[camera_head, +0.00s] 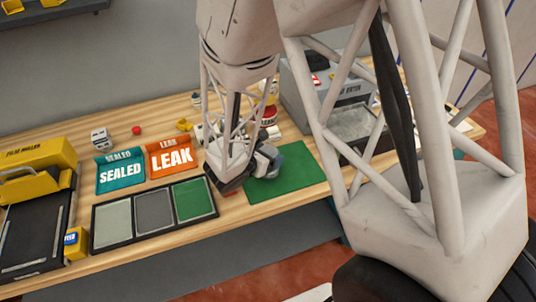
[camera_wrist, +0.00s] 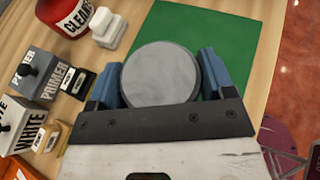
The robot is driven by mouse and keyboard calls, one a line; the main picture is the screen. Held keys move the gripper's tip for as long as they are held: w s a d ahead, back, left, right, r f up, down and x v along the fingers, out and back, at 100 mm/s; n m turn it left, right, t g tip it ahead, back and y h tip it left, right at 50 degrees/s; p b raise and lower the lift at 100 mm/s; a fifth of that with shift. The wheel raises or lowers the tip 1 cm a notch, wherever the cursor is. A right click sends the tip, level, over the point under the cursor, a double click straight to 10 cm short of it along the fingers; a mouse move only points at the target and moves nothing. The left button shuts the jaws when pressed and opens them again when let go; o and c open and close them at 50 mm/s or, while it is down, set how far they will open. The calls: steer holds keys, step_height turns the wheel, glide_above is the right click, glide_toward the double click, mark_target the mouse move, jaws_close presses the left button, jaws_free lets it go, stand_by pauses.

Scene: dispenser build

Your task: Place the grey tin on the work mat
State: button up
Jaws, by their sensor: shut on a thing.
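The grey tin (camera_wrist: 160,75) is round with a flat top, seen from above in the wrist view. My gripper (camera_wrist: 158,84) is shut on it, with one blue-grey finger on each side. In the head view my gripper (camera_head: 256,164) is at the left edge of the green work mat (camera_head: 292,179), and the tin is mostly hidden behind it. In the wrist view the tin overlaps the lower left of the mat (camera_wrist: 210,30). Whether it touches the mat or is held above it I cannot tell. The rest of the mat is bare.
A black tray with three panels (camera_head: 154,212) lies left of the mat. Teal SEALED (camera_head: 121,172) and orange LEAK (camera_head: 172,156) bins stand behind it. In the wrist view, PRIMER (camera_wrist: 45,77) and WHITE (camera_wrist: 22,128) containers and a red-and-white can (camera_wrist: 66,15) stand left of the tin.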

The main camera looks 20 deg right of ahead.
steer(key=shift+f, duration=0.15)
steer(key=o, duration=1.1)
steer(key=shift+r, duration=0.2)
steer(key=v, duration=1.2)
steer(key=shift+r, duration=0.1)
steer(key=shift+s, duration=0.1)
